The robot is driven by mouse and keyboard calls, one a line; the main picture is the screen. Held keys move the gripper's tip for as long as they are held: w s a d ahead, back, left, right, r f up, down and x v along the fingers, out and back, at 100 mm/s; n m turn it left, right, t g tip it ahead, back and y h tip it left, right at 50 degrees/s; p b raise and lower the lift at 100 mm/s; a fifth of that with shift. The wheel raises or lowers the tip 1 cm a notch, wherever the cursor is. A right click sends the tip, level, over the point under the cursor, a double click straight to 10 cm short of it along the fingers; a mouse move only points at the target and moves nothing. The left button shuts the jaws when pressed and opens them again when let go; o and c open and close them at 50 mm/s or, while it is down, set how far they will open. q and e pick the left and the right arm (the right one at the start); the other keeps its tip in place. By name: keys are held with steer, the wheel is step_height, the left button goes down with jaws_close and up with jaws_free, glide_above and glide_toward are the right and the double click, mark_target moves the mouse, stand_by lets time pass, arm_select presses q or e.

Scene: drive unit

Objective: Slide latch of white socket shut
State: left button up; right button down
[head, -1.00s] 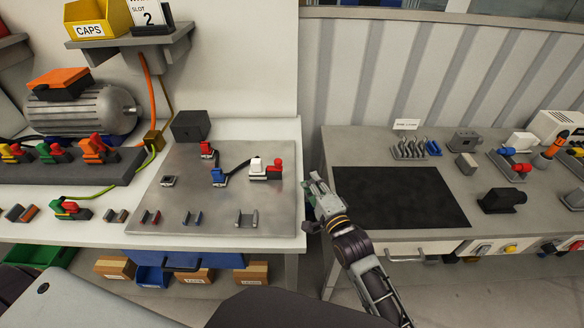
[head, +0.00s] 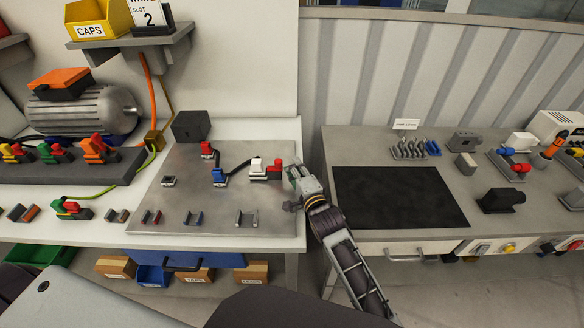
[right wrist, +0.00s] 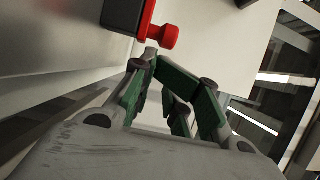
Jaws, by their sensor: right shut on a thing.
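The white socket (head: 257,165) stands at the right of the grey metal plate (head: 200,210) on the left bench. Its red latch (head: 277,167) sticks out on the right side. In the right wrist view the round red latch knob (right wrist: 163,37) is at the top centre, at the fingertips. My right gripper (head: 292,172) is beside the latch, at the plate's right edge, with its green-padded fingers (right wrist: 152,58) drawn together at the knob. It is shut on the latch, though the exact grip is partly hidden. My left gripper is not in view.
A blue socket (head: 219,177) and a red socket (head: 207,150) stand left of the white one, with a dark cable. Several small clips (head: 247,218) line the plate's front. A gap separates this bench from the right bench with its black mat (head: 400,197).

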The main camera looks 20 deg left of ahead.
steer(key=shift+a, duration=0.3)
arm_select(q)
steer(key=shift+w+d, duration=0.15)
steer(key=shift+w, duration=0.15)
arm_select(e)
steer(key=shift+a, duration=0.15)
